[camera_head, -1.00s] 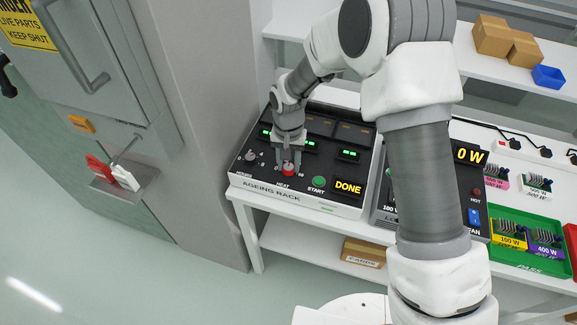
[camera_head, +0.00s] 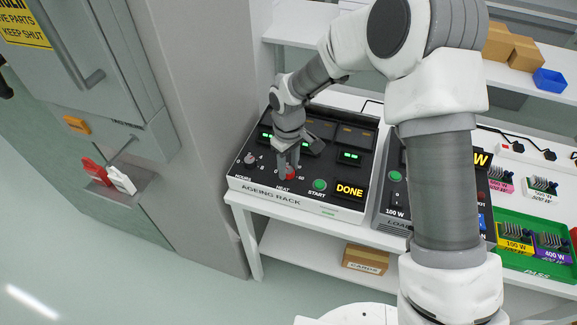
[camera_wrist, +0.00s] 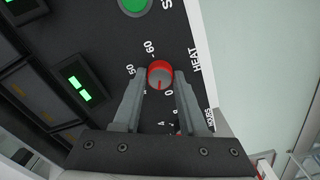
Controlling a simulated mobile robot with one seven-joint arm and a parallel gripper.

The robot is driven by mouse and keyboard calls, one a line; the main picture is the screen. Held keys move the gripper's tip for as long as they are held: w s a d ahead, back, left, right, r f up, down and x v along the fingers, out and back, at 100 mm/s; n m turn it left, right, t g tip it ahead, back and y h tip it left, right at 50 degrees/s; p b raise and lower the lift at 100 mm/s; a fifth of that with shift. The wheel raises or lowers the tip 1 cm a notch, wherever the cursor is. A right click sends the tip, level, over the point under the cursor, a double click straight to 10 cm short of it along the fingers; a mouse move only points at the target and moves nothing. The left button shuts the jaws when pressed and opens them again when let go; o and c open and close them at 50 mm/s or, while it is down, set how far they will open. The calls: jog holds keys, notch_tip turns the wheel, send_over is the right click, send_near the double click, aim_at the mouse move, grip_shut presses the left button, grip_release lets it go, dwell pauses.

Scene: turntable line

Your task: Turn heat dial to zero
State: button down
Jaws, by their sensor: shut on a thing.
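The red heat dial (camera_head: 289,173) with a pale top sits on the front of the black ageing rack panel (camera_head: 240,178), above the word HEAT. In the wrist view the dial (camera_wrist: 160,75) stands between the two grey fingers of my gripper (camera_wrist: 161,80), which is shut on it. A dark mark on its top appears to point toward the printed 0 (camera_wrist: 168,93); a 60 is on the opposite side. In the head view my gripper (camera_head: 288,168) comes down from above and partly hides the dial.
Left of the heat dial is the hours knob (camera_head: 250,158); right are the green START button (camera_head: 319,184) and a DONE display (camera_head: 349,191). A grey cabinet (camera_head: 195,120) stands close at left. The load panel (camera_head: 393,195) and a green tray (camera_head: 510,262) are at right.

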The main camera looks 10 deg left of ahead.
aim_at(289, 169)
jog(key=n, duration=0.5)
dwell(0.6)
jog(key=shift+c, duration=2.2)
grip_release()
notch_tip(289, 169, up, 18)
jog(key=p, duration=0.1)
jog(key=shift+f, duration=0.25)
